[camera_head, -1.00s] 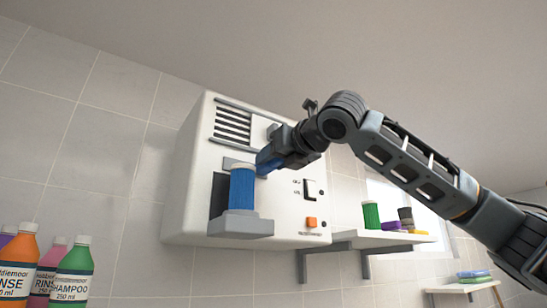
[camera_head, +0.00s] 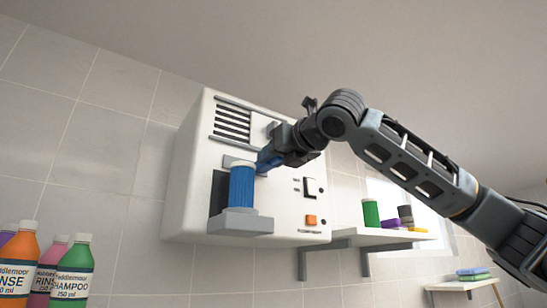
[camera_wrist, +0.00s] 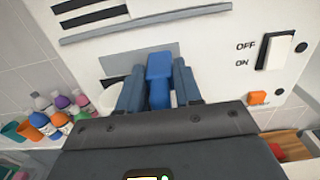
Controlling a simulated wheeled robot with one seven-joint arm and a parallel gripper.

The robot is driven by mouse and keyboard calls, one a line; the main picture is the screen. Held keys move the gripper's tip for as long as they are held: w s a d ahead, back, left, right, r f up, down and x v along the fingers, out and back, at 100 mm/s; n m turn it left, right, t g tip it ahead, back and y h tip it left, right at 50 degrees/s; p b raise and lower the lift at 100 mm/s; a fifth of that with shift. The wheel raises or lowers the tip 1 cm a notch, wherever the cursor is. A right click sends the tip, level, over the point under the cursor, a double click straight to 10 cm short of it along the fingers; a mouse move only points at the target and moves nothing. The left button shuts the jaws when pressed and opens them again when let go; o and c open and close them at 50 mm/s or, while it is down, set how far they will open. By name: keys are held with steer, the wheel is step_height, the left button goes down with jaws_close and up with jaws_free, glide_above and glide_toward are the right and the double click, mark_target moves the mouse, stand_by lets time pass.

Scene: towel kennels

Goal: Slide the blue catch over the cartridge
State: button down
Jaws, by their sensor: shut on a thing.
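The blue ribbed cartridge (camera_head: 242,188) with a pale cap stands upright in the grey holder (camera_head: 240,222) on the front of the white wall unit. My gripper (camera_head: 270,160) is at the cartridge's upper right. In the wrist view its two fingers are closed on the blue catch (camera_wrist: 160,68), one on each side. The catch also shows as a small blue piece in the head view (camera_head: 264,164), partly hidden by the fingers. It lies close beside the cartridge's top; I cannot tell whether they touch. In the wrist view the pale cap (camera_wrist: 109,99) shows just left of the fingers.
The white unit (camera_head: 190,170) has a vent, an on/off switch (camera_head: 311,188) and an orange button (camera_head: 311,220). A shelf (camera_head: 385,238) at right holds green, purple and dark spools. Several bottles (camera_head: 72,270) stand at lower left. The wall left of the unit is clear.

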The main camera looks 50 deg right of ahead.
steer(key=a, duration=0.2)
steer(key=w+a, duration=0.1)
steer(key=a, duration=0.1)
steer(key=a+p, duration=0.1)
steer(key=a, duration=0.1)
steer(key=shift+w, duration=0.4)
steer(key=c, duration=1)
jaws_free()
steer(key=shift+w+a, duration=0.1)
steer(key=shift+a, duration=0.1)
steer(key=shift+c, duration=0.2)
steer(key=b+v, duration=0.1)
steer(key=v, duration=0.7)
steer(key=shift+b, duration=0.3)
